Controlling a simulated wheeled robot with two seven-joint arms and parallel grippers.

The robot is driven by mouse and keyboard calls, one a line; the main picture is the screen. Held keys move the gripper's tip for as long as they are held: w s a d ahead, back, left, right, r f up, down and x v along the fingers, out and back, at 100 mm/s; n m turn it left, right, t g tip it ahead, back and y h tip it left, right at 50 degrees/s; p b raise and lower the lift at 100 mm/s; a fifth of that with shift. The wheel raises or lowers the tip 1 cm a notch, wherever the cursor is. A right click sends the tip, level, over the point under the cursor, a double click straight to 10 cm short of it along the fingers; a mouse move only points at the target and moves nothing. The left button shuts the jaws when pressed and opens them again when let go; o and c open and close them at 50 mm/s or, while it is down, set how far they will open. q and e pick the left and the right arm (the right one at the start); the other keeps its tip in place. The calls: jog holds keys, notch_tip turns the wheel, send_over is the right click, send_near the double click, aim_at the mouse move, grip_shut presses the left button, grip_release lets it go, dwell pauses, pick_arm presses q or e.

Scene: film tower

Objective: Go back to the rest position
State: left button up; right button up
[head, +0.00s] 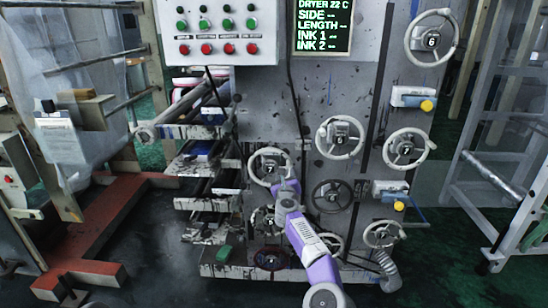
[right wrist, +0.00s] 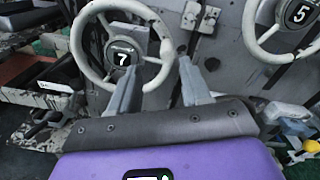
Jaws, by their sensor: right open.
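My right gripper (head: 284,186) reaches up to the lower right of the white handwheel marked 7 (head: 252,166) on the grey machine. In the right wrist view its two fingers (right wrist: 160,58) are apart, with nothing clamped between them. The right side of the wheel 7 rim (right wrist: 168,48) shows in the gap between the fingertips; I cannot tell how deep the fingers reach around it. My purple right forearm comes up from the bottom in the head view. My left gripper is not in view.
Several other handwheels surround the arm, including the white one marked 5 (right wrist: 260,22) and one at upper right (head: 410,40). A button panel (head: 219,36) and a display (head: 322,28) sit above. A ladder-like frame (head: 500,160) stands right; green floor (head: 440,270) is clear at lower right.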

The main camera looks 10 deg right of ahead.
jog(key=s+a+f+n+g+y+p, duration=0.2)
jog(key=s+a+f+n+y, duration=0.25)
jog(key=a+f+n, duration=0.5)
jog(key=s+a+f+n+g+y+p, duration=0.3)
jog(key=s+a+f+n+g, duration=0.2)
jog(key=s+f+n, duration=0.7)
jog(key=s+d+f+n+g+p, duration=0.1)
jog(key=s+f+n+g, duration=0.1)
jog(key=s+f, duration=0.35)
jog(key=s+d+f+n+g+p, duration=0.1)
jog(key=s+f+g, duration=0.1)
jog(key=s, duration=0.6)
jog(key=s+d+f+n+g, duration=0.1)
jog(key=s+f+n, duration=0.15)
jog(key=s, duration=0.45)
jog(key=s+d+n+g+p, duration=0.1)
jog(key=s+d+n+g, duration=0.1)
jog(key=s, duration=0.9)
jog(key=s+d+n+g+p, duration=0.1)
jog(key=s+d+n+g, duration=0.1)
jog(key=s, duration=0.8)
jog(key=shift+s+f+g, duration=0.3)
jog(key=shift+s+g, duration=0.1)
jog(key=shift+g, duration=0.2)
jog(key=shift+c, duration=0.4)
